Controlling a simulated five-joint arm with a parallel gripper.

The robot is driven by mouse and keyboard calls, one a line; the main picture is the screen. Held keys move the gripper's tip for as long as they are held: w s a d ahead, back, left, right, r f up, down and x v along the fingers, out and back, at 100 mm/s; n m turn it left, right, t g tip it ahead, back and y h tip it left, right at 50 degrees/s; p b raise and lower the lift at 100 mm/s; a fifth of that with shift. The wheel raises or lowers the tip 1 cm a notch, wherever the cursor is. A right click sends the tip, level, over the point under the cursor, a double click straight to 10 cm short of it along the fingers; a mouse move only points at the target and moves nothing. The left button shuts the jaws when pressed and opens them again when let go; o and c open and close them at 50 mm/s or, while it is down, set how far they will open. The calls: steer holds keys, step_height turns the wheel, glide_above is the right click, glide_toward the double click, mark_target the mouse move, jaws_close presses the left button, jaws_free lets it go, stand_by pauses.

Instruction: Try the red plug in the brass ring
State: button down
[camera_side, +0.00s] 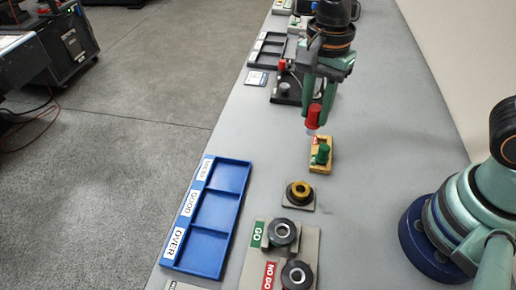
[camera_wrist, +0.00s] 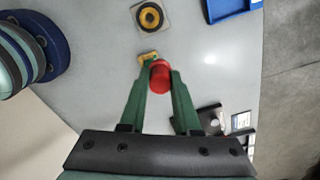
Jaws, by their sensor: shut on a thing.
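The red plug (camera_side: 313,117) is held between the fingertips of my gripper (camera_side: 318,104), above the table. In the wrist view the red plug (camera_wrist: 160,76) sits between the two green fingers of my gripper (camera_wrist: 160,84). The brass ring (camera_side: 299,190) lies in a dark holder on a small beige base, nearer the side camera than the plug and apart from it. The ring also shows in the wrist view (camera_wrist: 140,16), beyond the fingertips. A green plug (camera_side: 322,153) stands on a yellow block (camera_side: 320,166) between my gripper and the ring.
A blue tray (camera_side: 226,205) labelled UNDER, GOOD and OVER lies left of the ring, its compartments empty. GO (camera_side: 280,232) and NO GO (camera_side: 296,275) ring gauges stand near the front. The table right of the ring is clear.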

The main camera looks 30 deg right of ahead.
steer(key=shift+s+a+f+n, duration=0.35)
steer(key=shift+s+a+f, duration=0.4)
steer(key=shift+f, duration=0.9)
steer(key=shift+s+a+f+n, duration=0.4)
steer(key=shift+s+a+f, duration=0.35)
steer(key=shift+f, duration=0.9)
steer(key=shift+s+a+f+n, duration=0.35)
steer(key=shift+s+a+f, duration=0.35)
steer(key=shift+f, duration=0.95)
steer(key=shift+f, duration=0.45)
steer(key=shift+r, duration=0.1)
steer(key=shift+r, duration=2.45)
